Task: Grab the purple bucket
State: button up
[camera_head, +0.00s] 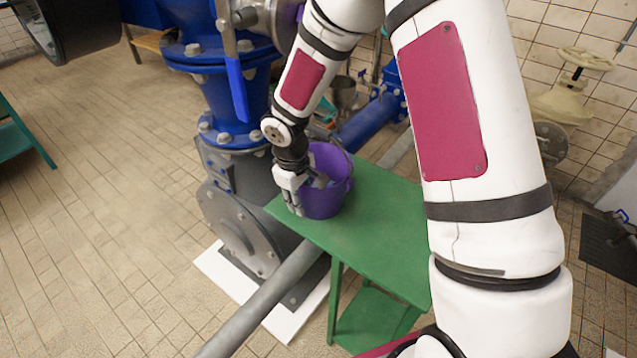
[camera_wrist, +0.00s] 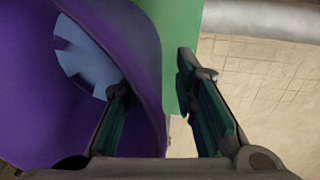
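The purple bucket (camera_head: 328,183) stands upright on the left end of the green table (camera_head: 372,236). My gripper (camera_head: 292,190) is at the bucket's left side, pointing down at its rim. In the wrist view the bucket (camera_wrist: 25,95) fills the left. My gripper (camera_wrist: 155,82) is open there, with one finger over the bucket's inside and the other outside it. The bucket wall lies between the fingers, with a gap visible to the outer finger. A light blue thing (camera_wrist: 84,52) lies inside the bucket; its kind is unclear.
A blue pipe fitting (camera_head: 238,105) with a grey flange stands left of the table. A grey pipe (camera_head: 265,303) runs past the table's left edge. A beige valve (camera_head: 562,100) is at the back right.

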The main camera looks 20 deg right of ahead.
grip_shut()
jog(key=shift+r, duration=0.15)
